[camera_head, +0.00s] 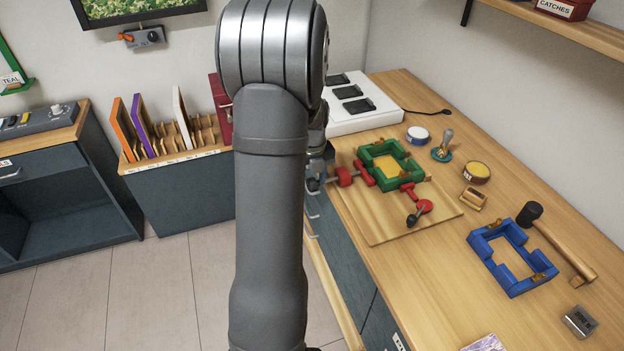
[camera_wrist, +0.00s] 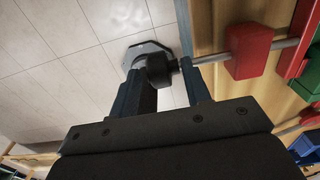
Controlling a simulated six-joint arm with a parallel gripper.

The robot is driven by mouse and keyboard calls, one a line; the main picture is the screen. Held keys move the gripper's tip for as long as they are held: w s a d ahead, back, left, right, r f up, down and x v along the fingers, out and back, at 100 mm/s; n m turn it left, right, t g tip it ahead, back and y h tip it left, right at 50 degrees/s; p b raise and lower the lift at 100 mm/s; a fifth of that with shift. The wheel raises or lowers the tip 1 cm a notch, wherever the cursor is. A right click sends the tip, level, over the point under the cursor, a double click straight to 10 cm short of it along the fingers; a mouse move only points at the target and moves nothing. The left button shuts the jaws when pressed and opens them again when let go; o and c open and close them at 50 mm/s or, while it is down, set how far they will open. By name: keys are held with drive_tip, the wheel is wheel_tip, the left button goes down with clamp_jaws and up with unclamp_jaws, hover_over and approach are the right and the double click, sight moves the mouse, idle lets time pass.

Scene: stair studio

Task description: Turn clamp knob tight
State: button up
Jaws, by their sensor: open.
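A red clamp (camera_head: 345,177) with a grey metal rod sits at the left edge of a wooden board, against a green frame (camera_head: 372,162). The rod and a red clamp block (camera_wrist: 249,52) also show in the wrist view. At the rod's end is a dark knob (camera_wrist: 160,69) with a grey many-sided plate beside it. My gripper (camera_wrist: 165,80) is open, with its two fingers on either side of the knob; I cannot tell whether they touch it. In the head view my gripper (camera_head: 318,168) is mostly hidden behind my arm, at the bench's left edge.
A second red clamp with a black handle (camera_head: 413,216) is at the board's front. The bench (camera_head: 440,290) also holds a blue frame (camera_head: 480,254), a mallet (camera_head: 560,250), tins and a white charger (camera_head: 350,122). Slotted racks (camera_head: 190,150) stand left. Floor is open below.

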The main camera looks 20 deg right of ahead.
drive_tip(key=shift+f, duration=0.25)
drive_tip(key=c, duration=0.8)
drive_tip(key=shift+o, duration=0.4)
drive_tip(key=shift+s+a, duration=0.1)
drive_tip(key=shift+a, duration=0.05)
drive_tip(key=shift+o, duration=0.2)
drive_tip(key=shift+s+t, duration=0.15)
drive_tip(key=shift+t, duration=0.75)
drive_tip(key=shift+s+f+t, duration=0.1)
drive_tip(key=shift+s+t, duration=0.1)
drive_tip(key=shift+t, duration=1.1)
drive_tip(key=shift+s+t, duration=0.1)
drive_tip(key=shift+t, duration=0.9)
drive_tip(key=shift+c, duration=0.2)
